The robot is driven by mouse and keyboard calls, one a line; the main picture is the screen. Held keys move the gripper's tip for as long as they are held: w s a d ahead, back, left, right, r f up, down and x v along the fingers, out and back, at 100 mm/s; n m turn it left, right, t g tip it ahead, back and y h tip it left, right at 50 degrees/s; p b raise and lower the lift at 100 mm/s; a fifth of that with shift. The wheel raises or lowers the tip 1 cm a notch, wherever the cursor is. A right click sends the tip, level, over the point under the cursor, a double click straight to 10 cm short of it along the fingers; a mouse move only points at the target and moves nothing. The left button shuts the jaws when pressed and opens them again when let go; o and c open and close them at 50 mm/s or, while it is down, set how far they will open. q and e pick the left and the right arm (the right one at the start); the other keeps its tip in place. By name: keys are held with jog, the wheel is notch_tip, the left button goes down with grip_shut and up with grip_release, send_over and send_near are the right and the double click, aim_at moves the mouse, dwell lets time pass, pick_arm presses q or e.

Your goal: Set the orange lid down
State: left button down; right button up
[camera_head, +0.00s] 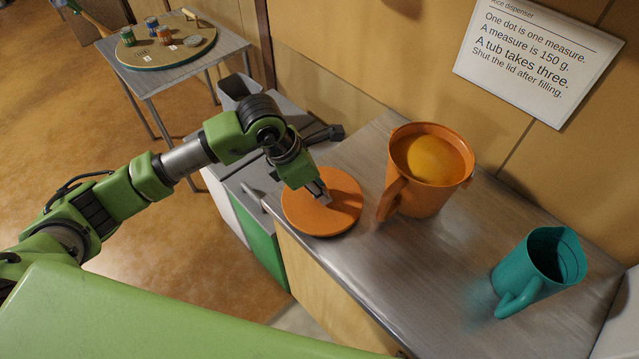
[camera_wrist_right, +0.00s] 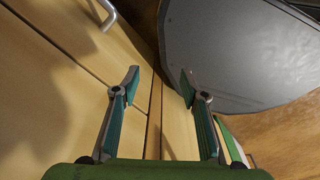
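The round orange lid (camera_head: 340,217) is at the left end of the metal counter, left of the orange jug. It looks flat, at or just above the counter top; I cannot tell if it touches. My left gripper (camera_head: 323,195) reaches down over its middle, fingers close together and seemingly shut on its grip, which they hide. The orange jug (camera_head: 418,196) stands upright and open, with a rounded yellow-orange thing (camera_head: 432,162) inside. My right gripper (camera_wrist_right: 158,86) is open and empty in the right wrist view, with cupboard fronts behind it.
A teal jug (camera_head: 540,274) stands at the right of the counter (camera_head: 440,262). The counter between the jugs is clear. A sign (camera_head: 538,58) hangs on the wall. At the back left, a table (camera_head: 170,82) bears a round board (camera_head: 140,55) with several small cans.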

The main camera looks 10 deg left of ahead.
pick_arm(q)
jog(key=shift+f, duration=0.1)
jog(key=shift+f+b, duration=0.15)
jog(key=shift+b, duration=0.15)
jog(key=c, duration=1.8)
grip_release()
jog(key=shift+c, duration=0.2)
jog(key=shift+r+p, duration=0.3)
jog(key=shift+a+r, duration=0.15)
jog(key=shift+r, duration=0.15)
jog(key=b+v, duration=0.3)
jog(key=v, duration=0.8)
jog(key=shift+s, duration=0.2)
jog(key=shift+r, duration=0.1)
